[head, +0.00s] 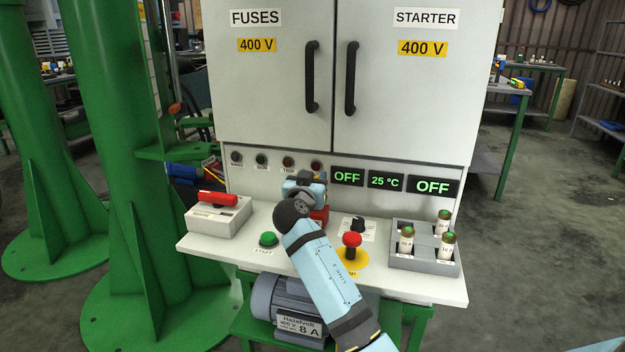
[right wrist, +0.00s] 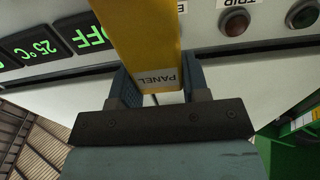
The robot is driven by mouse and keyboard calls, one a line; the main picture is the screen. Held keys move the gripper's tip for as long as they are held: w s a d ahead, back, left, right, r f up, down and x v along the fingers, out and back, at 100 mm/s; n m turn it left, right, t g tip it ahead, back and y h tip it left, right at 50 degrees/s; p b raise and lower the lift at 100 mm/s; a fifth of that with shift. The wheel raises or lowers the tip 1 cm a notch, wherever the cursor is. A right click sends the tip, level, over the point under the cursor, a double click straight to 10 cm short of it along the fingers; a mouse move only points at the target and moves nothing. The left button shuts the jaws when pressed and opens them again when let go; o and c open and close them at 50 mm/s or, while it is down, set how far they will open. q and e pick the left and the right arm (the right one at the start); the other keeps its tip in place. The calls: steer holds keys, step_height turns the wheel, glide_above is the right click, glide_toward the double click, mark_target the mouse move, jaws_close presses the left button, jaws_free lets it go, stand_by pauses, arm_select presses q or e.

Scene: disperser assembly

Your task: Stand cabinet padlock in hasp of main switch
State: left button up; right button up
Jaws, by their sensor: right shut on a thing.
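My right gripper (head: 305,190) is above the back of the white console ledge, in front of the row of indicator lamps. In the right wrist view, its fingers (right wrist: 158,83) are shut on a yellow block (right wrist: 148,45) with a white PANEL label. No shackle shows on the block, and the head view hides it behind my wrist. The main switch (head: 217,208), a white box with a red handle (head: 217,198), is at the ledge's left end, apart from my gripper. Its hasp cannot be made out. My left gripper is out of view.
A red item (head: 320,215) stands partly hidden behind my wrist. A green START button (head: 268,239), a black knob (head: 358,223) and a red mushroom button (head: 352,240) are on the ledge. A grey fuse tray (head: 402,260) is at the right. The cabinet doors (head: 400,110) rise behind.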

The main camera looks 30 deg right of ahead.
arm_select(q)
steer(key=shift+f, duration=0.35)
arm_select(e)
steer(key=shift+f, duration=0.2)
